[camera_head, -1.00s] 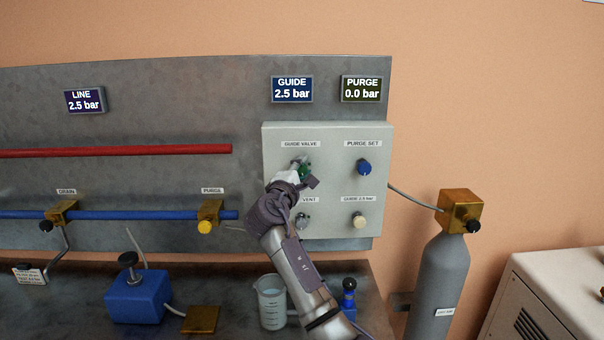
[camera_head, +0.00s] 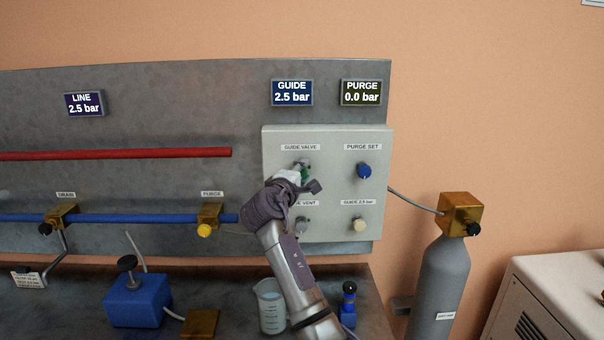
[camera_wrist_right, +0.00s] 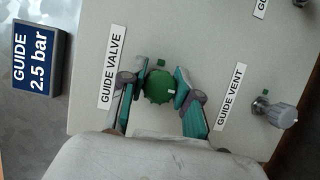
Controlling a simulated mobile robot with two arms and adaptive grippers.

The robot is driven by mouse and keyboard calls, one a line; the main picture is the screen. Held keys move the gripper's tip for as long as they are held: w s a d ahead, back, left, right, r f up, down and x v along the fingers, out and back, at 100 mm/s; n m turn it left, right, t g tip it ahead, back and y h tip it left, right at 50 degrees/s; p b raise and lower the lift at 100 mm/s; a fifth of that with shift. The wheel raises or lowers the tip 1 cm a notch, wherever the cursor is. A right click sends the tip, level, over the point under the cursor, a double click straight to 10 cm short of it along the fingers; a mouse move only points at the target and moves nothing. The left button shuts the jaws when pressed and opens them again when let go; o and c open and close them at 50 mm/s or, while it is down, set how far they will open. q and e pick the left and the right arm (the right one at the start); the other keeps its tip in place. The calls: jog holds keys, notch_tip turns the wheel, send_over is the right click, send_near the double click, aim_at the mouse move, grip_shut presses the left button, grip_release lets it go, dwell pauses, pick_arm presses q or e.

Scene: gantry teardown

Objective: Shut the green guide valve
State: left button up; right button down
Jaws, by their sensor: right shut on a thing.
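The green guide valve knob (camera_wrist_right: 158,87) is on the grey panel (camera_head: 330,140), beside the GUIDE VALVE label (camera_wrist_right: 112,68). In the head view only a little green of the guide valve (camera_head: 305,172) shows behind my right gripper (camera_head: 301,176). In the right wrist view my right gripper (camera_wrist_right: 160,90) has its two fingers on either side of the knob, shut on it. The guide display (camera_head: 292,92) reads 2.5 bar. My left gripper is not in view.
The blue purge set knob (camera_head: 364,169) is to the right and the guide vent knob (camera_wrist_right: 275,110) is below the guide valve. A gas cylinder (camera_head: 444,275) stands at the right.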

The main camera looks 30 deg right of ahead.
jog(key=c, duration=0.8)
grip_release()
jog(key=v, duration=1.2)
